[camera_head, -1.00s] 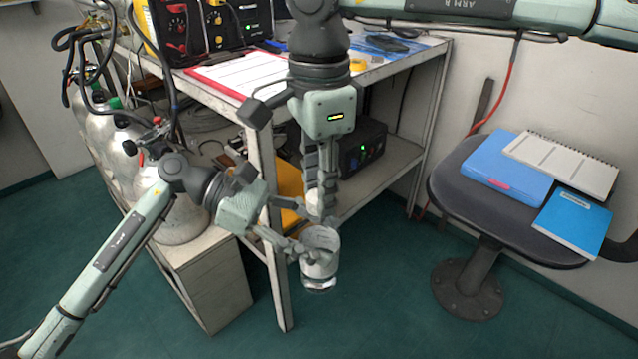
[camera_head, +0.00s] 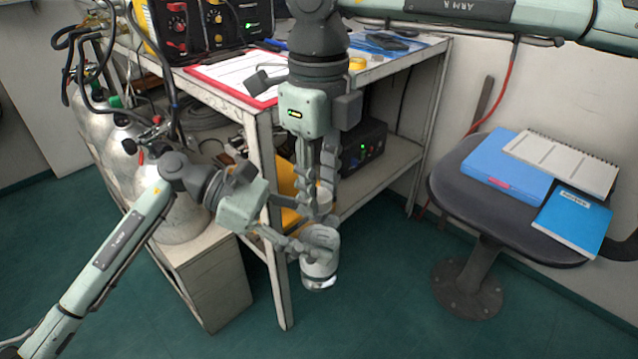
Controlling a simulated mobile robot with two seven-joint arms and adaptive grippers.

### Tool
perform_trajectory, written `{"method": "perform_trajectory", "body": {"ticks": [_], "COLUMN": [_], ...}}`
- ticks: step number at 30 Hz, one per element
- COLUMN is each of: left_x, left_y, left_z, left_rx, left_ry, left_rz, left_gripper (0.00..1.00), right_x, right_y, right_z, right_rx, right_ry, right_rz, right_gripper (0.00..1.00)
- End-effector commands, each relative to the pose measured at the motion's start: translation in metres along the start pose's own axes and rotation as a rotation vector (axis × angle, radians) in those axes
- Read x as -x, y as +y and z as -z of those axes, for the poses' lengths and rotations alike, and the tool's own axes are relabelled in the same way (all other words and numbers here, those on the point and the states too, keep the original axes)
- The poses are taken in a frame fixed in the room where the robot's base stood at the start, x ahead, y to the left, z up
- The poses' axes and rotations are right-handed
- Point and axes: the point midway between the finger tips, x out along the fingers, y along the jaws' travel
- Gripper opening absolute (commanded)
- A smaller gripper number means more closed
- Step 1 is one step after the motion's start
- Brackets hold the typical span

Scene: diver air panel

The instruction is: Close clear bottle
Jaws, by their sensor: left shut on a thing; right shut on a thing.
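The clear bottle (camera_head: 319,272), a pale, see-through cylinder, hangs upright in the air in front of the table leg. My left gripper (camera_head: 303,243) comes in from the left and is shut on its upper part. My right gripper (camera_head: 322,208) points straight down from above, with its fingertips right at the bottle's mouth. It is shut on a small whitish piece (camera_head: 324,194), seemingly the lid, mostly hidden between its fingers. I cannot tell whether this piece touches the bottle's rim.
The metal table (camera_head: 385,75) holds a red clipboard (camera_head: 232,80) and gauge boxes (camera_head: 205,25). Grey cylinders (camera_head: 125,165) stand at the left above a box (camera_head: 205,280). A stool (camera_head: 460,185) with blue folders stands right. The floor below the bottle is clear.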

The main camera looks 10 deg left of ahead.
Motion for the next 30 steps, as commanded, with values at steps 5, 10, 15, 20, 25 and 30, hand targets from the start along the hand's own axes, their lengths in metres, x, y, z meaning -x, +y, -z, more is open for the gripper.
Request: {"method": "perform_trajectory", "body": {"ticks": [5, 10, 15, 20, 25, 30], "left_x": [0.000, 0.000, 0.000, 0.000, 0.000, 0.000], "left_y": [0.000, 0.000, 0.000, 0.000, 0.000, 0.000], "left_z": [0.000, 0.000, 0.000, 0.000, 0.000, 0.000], "left_rx": [-0.001, -0.001, -0.001, -0.001, -0.001, -0.001], "left_ry": [0.000, -0.001, -0.001, -0.001, -0.001, -0.001], "left_rz": [0.000, 0.000, 0.000, 0.000, 0.000, 0.000], "left_gripper": [0.00, 0.00, 0.00, 0.00, 0.00, 0.00], "right_x": [0.000, 0.000, 0.001, 0.017, 0.052, 0.087], "right_y": [0.000, 0.000, 0.000, 0.000, -0.001, 0.000], "right_z": [0.000, 0.000, 0.000, -0.001, -0.001, -0.001], "right_rx": [0.001, 0.002, 0.002, 0.002, 0.000, 0.001], "right_ry": [0.000, 0.000, 0.000, -0.003, -0.004, -0.003], "right_rz": [0.001, 0.000, 0.000, 0.001, 0.003, 0.001], "right_gripper": [0.49, 0.54, 0.54, 0.54, 0.54, 0.54]}}
